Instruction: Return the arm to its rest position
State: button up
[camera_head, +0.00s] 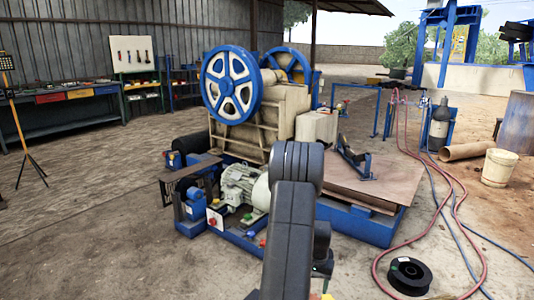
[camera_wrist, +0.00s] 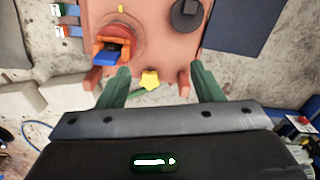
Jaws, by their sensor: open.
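Beyond the fingers is a reddish panel or bench top (camera_wrist: 150,18). A yellow star-shaped piece (camera_wrist: 150,80) appears between the fingers, apart from both. A blue piece (camera_wrist: 107,57) lies in an orange holder (camera_wrist: 112,34) near the left finger. In the head view my dark arm rises in the middle foreground; its end is mostly hidden, so I cannot make out the gripper there.
The jaw crusher (camera_head: 270,110) with its blue flywheel (camera_head: 231,84) stands beyond my arm, with a motor (camera_head: 238,184) at its base. A cable reel (camera_head: 410,275) and red hoses (camera_head: 458,240) lie at right. A white bucket (camera_head: 499,167) stands farther right. Open floor lies at left.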

jog(key=s+a+r+n+p, duration=0.1)
jog(key=s+a+n+p, duration=0.2)
jog(key=a+p, duration=0.8)
jog(key=shift+s+r+p, duration=0.3)
jog(key=shift+r+p, duration=0.1)
jog(key=shift+p, duration=0.1)
